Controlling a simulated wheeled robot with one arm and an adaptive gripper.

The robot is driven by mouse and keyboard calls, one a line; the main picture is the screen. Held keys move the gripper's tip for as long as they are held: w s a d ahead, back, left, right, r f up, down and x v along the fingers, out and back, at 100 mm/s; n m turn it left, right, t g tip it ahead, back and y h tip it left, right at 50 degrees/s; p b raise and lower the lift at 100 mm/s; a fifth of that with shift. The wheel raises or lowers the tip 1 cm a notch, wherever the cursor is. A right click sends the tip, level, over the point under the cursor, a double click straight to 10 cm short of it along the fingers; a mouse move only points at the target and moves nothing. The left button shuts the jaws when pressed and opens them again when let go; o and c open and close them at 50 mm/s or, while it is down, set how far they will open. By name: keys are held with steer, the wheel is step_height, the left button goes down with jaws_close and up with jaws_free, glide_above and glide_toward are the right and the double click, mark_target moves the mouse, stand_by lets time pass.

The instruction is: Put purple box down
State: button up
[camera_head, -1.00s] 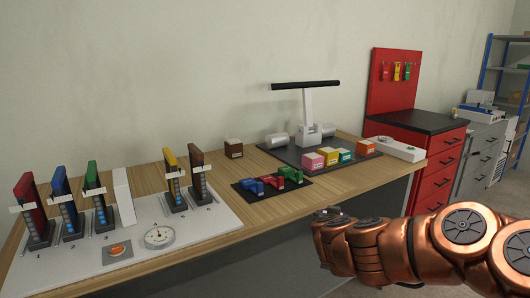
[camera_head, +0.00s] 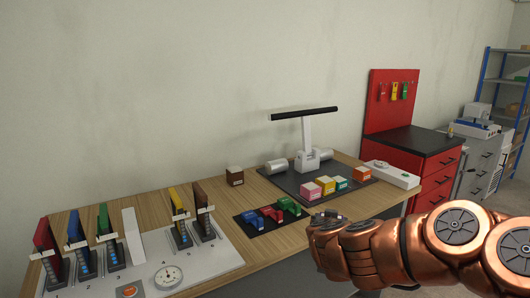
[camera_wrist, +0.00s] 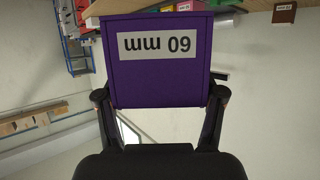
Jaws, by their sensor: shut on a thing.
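The purple box (camera_wrist: 158,76) fills the upper middle of the wrist view. Its white label (camera_wrist: 158,45) reads 60 mm and appears upside down. My gripper (camera_wrist: 160,97) has its two dark fingers at the left and right sides of the box and is shut on it. Neither the box nor the gripper fingers can be made out in the head view, where my copper arm crosses the lower right.
The wooden bench (camera_head: 150,218) carries a dark mat (camera_head: 285,185) with pink, yellow, green and orange boxes. A brown box (camera_head: 235,176) stands alone with bare wood around it. Colored clamps (camera_head: 273,214), a tall press-like stand (camera_head: 307,140) and a white gauge panel (camera_head: 205,262) occupy other parts.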

steer(key=shift+r+p, duration=1.15)
steer(key=shift+r, duration=0.65)
